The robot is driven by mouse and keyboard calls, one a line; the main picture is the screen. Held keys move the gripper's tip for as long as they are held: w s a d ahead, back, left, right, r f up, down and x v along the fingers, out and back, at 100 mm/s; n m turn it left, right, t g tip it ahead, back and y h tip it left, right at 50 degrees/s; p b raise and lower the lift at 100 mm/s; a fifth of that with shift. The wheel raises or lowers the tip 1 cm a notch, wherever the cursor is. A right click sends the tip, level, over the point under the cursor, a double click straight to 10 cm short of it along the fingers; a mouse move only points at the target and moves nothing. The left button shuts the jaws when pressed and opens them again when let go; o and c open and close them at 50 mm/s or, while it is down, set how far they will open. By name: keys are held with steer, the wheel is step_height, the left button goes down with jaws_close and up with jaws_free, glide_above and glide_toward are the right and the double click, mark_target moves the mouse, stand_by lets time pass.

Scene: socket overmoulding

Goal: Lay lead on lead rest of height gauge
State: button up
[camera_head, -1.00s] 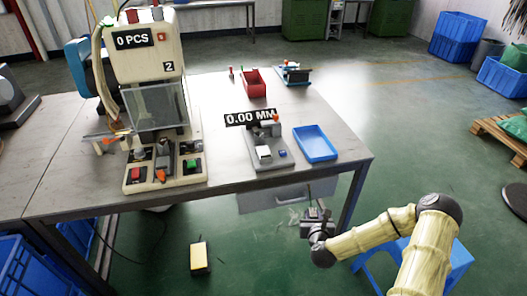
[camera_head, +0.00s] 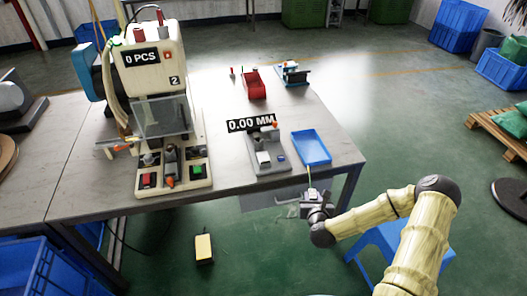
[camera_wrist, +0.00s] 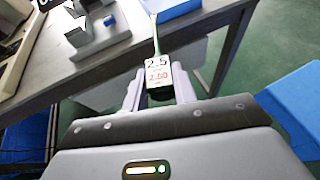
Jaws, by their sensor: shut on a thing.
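The height gauge (camera_head: 270,166) stands on the table near its front right corner, under a floating "0.00 MM" readout (camera_head: 251,124). It has a grey base, a white block and an orange-topped part. Part of it shows at the upper left of the wrist view (camera_wrist: 95,48). My gripper (camera_head: 317,196) is just off the table's front edge, right of and nearer than the gauge. I cannot tell which gauge part is the lead rest.
A blue tray (camera_head: 325,160) lies right of the gauge, close to my gripper. The cream press (camera_head: 183,182) reading "0 PCS" stands left. A red bin (camera_head: 250,94) and a blue-based device (camera_head: 291,82) are behind. A blue stool (camera_head: 362,253) stands below my arm.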

steer(key=w+a+r+n+y, duration=0.1)
steer(key=w+a+r+y, duration=0.1)
steer(key=a+r, duration=0.7)
steer(key=w+a+r+n+y, duration=0.1)
steer(key=w+a+r+n, duration=0.1)
steer(key=a+r, duration=0.7)
step_height(320, 180, up, 4)
steer(key=shift+r+y, duration=0.15)
steer(key=shift+y, duration=0.25)
